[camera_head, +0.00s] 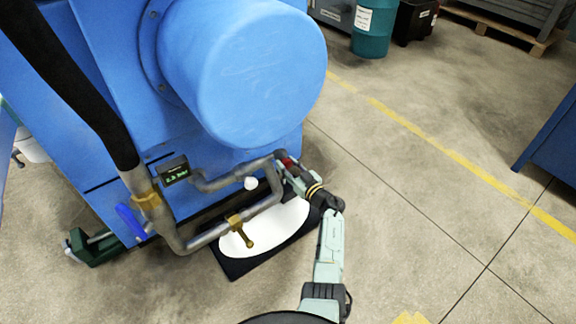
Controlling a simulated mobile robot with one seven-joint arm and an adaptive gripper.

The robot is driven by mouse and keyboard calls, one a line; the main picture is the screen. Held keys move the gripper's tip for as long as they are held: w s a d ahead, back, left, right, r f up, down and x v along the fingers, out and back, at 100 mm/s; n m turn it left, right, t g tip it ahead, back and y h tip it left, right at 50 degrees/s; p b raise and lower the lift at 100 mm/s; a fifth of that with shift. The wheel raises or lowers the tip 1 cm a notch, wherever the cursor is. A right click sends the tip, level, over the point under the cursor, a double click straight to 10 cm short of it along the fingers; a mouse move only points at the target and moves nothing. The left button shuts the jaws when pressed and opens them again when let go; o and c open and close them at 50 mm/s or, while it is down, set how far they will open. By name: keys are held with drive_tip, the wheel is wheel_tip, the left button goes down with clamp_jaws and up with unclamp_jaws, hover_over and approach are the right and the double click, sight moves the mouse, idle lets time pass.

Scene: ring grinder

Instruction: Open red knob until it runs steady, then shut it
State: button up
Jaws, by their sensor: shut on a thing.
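The red knob (287,161) shows as a small red patch at the right end of the pipework, low on the blue machine. My gripper (285,167) is at the knob and shut on it; its fingers hide most of the knob. My arm reaches up to it from the bottom of the view. A small display (174,171) with green digits is mounted at the pipes; the digits are too small to read surely. A white pool or plate (285,226) lies in a black tray (232,267) below the pipes.
The blue machine (200,90) fills the upper left. A green vise-like part (92,247) stands left.

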drive_tip(key=shift+n+b, duration=0.35)
drive_tip(key=shift+n, duration=2.75)
drive_tip(key=o, duration=1.2)
drive_tip(key=shift+c, duration=0.2)
